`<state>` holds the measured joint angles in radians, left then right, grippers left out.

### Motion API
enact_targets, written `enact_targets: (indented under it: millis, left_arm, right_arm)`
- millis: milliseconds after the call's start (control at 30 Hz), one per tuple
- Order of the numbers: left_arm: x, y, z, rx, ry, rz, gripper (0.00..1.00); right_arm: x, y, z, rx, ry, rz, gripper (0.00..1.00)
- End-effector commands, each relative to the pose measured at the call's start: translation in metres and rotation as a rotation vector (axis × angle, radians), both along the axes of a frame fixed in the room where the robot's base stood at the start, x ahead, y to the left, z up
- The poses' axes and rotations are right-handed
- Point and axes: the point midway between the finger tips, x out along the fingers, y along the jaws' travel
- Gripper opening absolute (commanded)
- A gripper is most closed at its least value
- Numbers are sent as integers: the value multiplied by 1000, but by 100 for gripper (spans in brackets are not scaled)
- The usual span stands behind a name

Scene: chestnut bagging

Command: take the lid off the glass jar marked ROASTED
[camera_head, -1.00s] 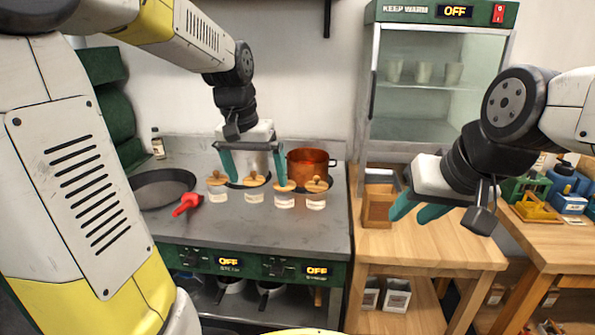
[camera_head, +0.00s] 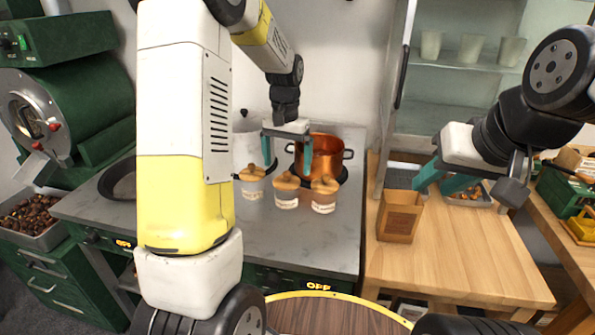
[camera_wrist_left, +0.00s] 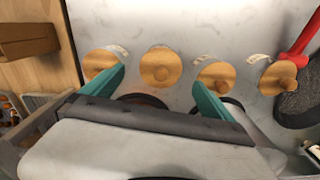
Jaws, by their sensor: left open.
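Several glass jars with round wooden knobbed lids stand in a row on the grey counter. In the head view I see a left jar (camera_head: 251,190), a middle jar (camera_head: 286,199) and a right jar (camera_head: 323,205); labels are too small to read, so I cannot tell which says ROASTED. My left gripper (camera_head: 287,169) is open and empty, just above and behind the middle jar. In the left wrist view its fingers flank the second lid from the left (camera_wrist_left: 160,67), apart from it. Another lid (camera_wrist_left: 279,77) shows at the right there. My right gripper (camera_head: 443,182) is open and empty.
A copper pot (camera_head: 326,157) stands behind the jars. A dark pan (camera_head: 117,180) is partly hidden by my left arm. A wooden box (camera_head: 399,224) sits on the wooden table. A red handle (camera_wrist_left: 304,38) lies near the end lid.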

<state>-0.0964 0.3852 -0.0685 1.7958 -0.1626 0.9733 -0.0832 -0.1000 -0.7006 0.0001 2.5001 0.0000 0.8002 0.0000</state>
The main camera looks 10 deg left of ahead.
Motion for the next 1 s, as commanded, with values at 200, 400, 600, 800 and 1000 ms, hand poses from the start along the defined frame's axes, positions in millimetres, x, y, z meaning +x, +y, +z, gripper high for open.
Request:
enact_targets:
  millis: [200,400,600,800,1000]
  left_arm:
    - [2,1,-34,1,3,1,98]
    - [2,1,-44,0,0,1,98]
    - [2,1,-43,0,0,0,90]
    - [2,1,-43,0,0,0,51]
    - [2,1,-43,0,-1,0,33]
  right_arm:
    - [0,0,0,0,0,0,36]
    - [0,0,0,0,0,0,36]
    - [0,0,0,0,0,0,36]
    - [0,0,0,0,0,0,36]
    - [0,0,0,0,0,0,36]
